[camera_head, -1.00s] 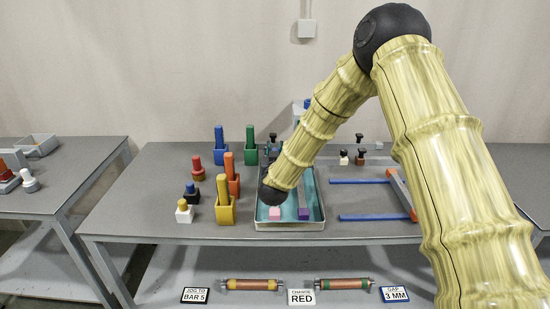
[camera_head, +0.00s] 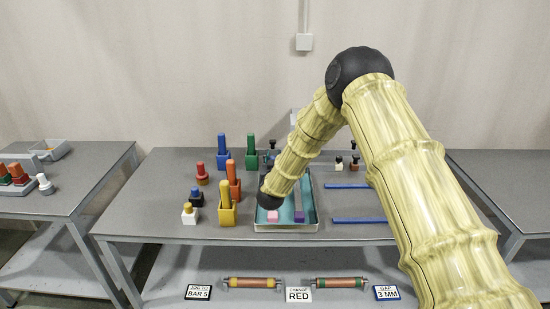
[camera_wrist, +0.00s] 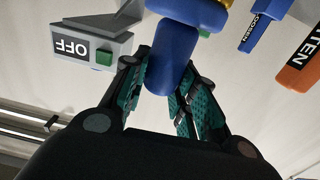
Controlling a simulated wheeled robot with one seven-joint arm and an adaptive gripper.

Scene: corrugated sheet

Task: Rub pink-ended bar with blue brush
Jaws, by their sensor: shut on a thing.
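My gripper (camera_wrist: 172,65) is shut on a blue piece (camera_wrist: 176,40) in the wrist view. It looks like the handle of the blue brush; its bristles cannot be made out. The pink-ended bar (camera_head: 272,217) lies in the shallow tray (camera_head: 287,228) on the middle table. Only its pink near end shows clearly in the head view, and my arm covers much of the rest. A purple-ended bar (camera_head: 299,217) lies to its right in the same tray. My gripper is hidden behind my forearm in the head view.
Upright blue (camera_head: 221,150), green (camera_head: 251,150), orange (camera_head: 232,178) and yellow (camera_head: 226,200) handles stand in holders left of the tray. Small knobbed blocks, including a white one (camera_head: 189,217), stand farther left. Blue rails (camera_head: 357,220) lie right. The wrist view shows an OFF box (camera_wrist: 90,45).

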